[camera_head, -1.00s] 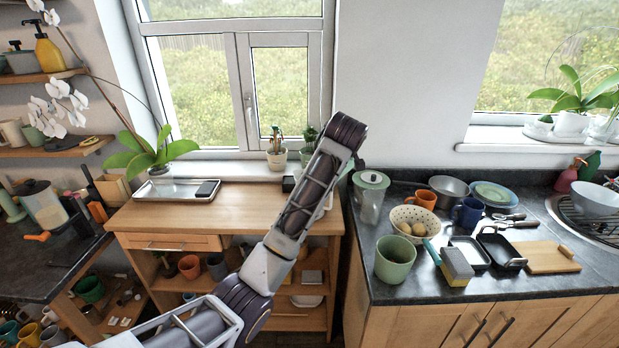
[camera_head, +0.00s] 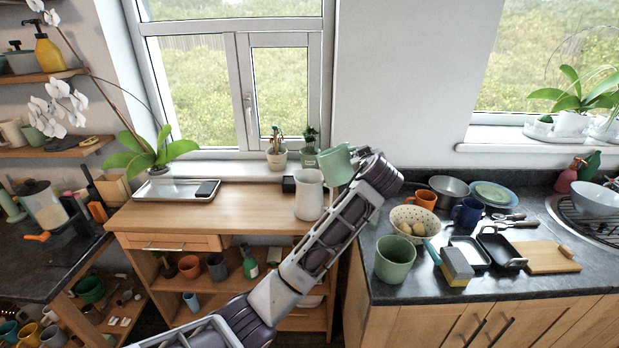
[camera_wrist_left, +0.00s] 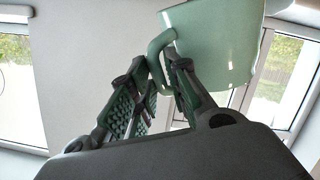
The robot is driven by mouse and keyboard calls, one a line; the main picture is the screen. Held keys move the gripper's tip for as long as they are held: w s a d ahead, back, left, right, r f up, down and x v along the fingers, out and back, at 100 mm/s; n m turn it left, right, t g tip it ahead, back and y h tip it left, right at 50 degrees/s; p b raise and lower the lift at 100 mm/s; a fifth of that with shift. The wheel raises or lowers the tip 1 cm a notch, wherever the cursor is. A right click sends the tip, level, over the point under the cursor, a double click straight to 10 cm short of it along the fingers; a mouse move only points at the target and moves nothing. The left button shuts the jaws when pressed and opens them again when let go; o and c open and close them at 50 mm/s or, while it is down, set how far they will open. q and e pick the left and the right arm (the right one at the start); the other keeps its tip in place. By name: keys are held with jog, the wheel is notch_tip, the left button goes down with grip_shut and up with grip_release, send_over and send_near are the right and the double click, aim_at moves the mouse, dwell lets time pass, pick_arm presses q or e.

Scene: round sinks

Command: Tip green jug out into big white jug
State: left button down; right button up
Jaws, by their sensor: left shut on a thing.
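The green jug (camera_head: 336,166) is held up in the air by my left gripper (camera_head: 357,155), tilted to the left in the head view. In the left wrist view the green jug (camera_wrist_left: 218,48) fills the top, and the gripper fingers (camera_wrist_left: 158,72) are shut on its handle. The big white jug (camera_head: 309,196) stands upright on the right end of the wooden worktop, just left of and below the green jug. My arm hides part of its right side. What is inside either jug cannot be seen. My right gripper is not in view.
The wooden worktop (camera_head: 215,205) is mostly bare left of the white jug, with a tray (camera_head: 176,190) at its far left. Potted plants (camera_head: 277,158) stand behind on the sill. The dark counter at right holds a green pot (camera_head: 394,262) and a spotted bowl (camera_head: 413,218).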

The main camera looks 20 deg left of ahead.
pick_arm(q)
jog(key=s+d+f+m+t+y, duration=0.1)
jog(key=d+f+m+t+y, duration=0.1)
jog(key=f, duration=0.5)
jog(key=shift+s+d+m+t, duration=0.35)
jog(key=shift+d+m+t, duration=0.15)
jog(key=shift+d+m, duration=0.75)
